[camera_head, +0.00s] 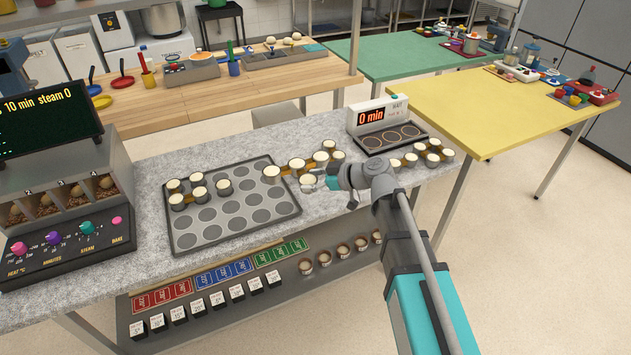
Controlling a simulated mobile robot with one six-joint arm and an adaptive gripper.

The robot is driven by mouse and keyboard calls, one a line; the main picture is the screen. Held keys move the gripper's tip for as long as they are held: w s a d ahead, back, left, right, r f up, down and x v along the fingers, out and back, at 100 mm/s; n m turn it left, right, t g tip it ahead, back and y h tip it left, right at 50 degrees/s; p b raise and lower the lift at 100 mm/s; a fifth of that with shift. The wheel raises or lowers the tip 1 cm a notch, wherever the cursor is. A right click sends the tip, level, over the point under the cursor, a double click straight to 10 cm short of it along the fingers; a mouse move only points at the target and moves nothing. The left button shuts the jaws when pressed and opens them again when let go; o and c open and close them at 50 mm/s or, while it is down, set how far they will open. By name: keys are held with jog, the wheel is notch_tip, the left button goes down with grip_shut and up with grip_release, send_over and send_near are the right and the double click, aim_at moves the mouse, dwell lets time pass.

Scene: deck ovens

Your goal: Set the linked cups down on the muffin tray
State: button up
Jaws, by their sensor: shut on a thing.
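The muffin tray (184,242), dark grey with rows of round wells, lies on the speckled grey counter. Several cream-topped brown cups (200,193) sit in a cluster at its back left. My gripper (316,181) is right of the tray and is shut on the linked cups (297,164), a branching group of cream-topped cups. The group reaches left over the tray's back right edge, and its other cups are over the counter. The fingertips partly hide the grip. I cannot tell how high the group hangs.
Another cup cluster (431,154) stands at the counter's right end, near the timer unit (379,116) with its dark round-welled plate. A control panel (70,240) stands left of the tray. Single cups (342,250) sit on a lower shelf. The tray's front and right wells are empty.

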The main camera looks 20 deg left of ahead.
jog(key=shift+r, duration=0.15)
notch_tip(320, 180, up, 4)
jog(key=p, duration=0.4)
jog(key=shift+r, duration=0.1)
jog(key=shift+w+d, duration=0.1)
dwell(1.2)
